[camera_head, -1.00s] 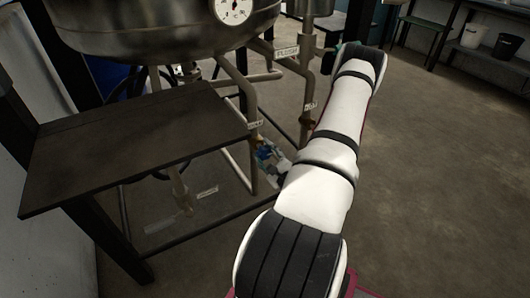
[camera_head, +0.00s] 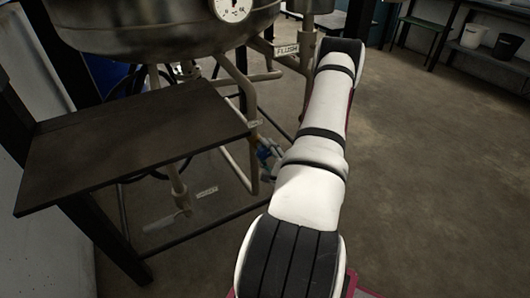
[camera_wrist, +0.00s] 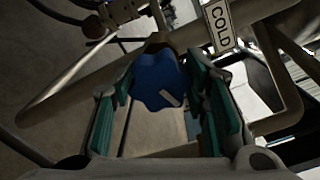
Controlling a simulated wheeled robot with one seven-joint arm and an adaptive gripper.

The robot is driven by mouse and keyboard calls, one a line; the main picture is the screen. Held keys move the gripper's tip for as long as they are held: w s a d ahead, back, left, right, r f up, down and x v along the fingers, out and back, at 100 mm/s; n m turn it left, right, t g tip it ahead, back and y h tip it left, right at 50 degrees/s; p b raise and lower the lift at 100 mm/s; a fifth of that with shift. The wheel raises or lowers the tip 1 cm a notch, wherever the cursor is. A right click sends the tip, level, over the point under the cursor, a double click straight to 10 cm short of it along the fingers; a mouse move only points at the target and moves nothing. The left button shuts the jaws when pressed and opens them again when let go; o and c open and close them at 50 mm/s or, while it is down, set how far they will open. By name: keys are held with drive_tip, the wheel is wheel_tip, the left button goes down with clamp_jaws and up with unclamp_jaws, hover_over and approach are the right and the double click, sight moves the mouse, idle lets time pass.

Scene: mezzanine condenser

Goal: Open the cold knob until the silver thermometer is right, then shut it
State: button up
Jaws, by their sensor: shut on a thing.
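The cold knob (camera_wrist: 157,78) is blue and lobed, with a pale mark at its lower right. It sits on a pipe beside a white COLD label (camera_wrist: 220,24) in the wrist view. My gripper (camera_wrist: 160,86) has its teal-padded fingers on both sides of the knob, shut on it. In the head view, a bit of blue at the knob (camera_head: 265,153) shows left of my arm, which hides most of the gripper. A round white dial thermometer (camera_head: 232,8) is on the silver vessel (camera_head: 160,28). Its top is cut off and its reading is too small to tell.
A dark side table (camera_head: 130,140) stands at the left. Pipes run below the vessel, one with a FLUSH label (camera_head: 286,50). A low white-tagged valve (camera_head: 206,191) is near the floor. The floor (camera_head: 430,180) at the right is clear.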

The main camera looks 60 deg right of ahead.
drive_tip(key=o, duration=1.2)
drive_tip(key=shift+c, duration=0.2)
drive_tip(key=v, duration=1.2)
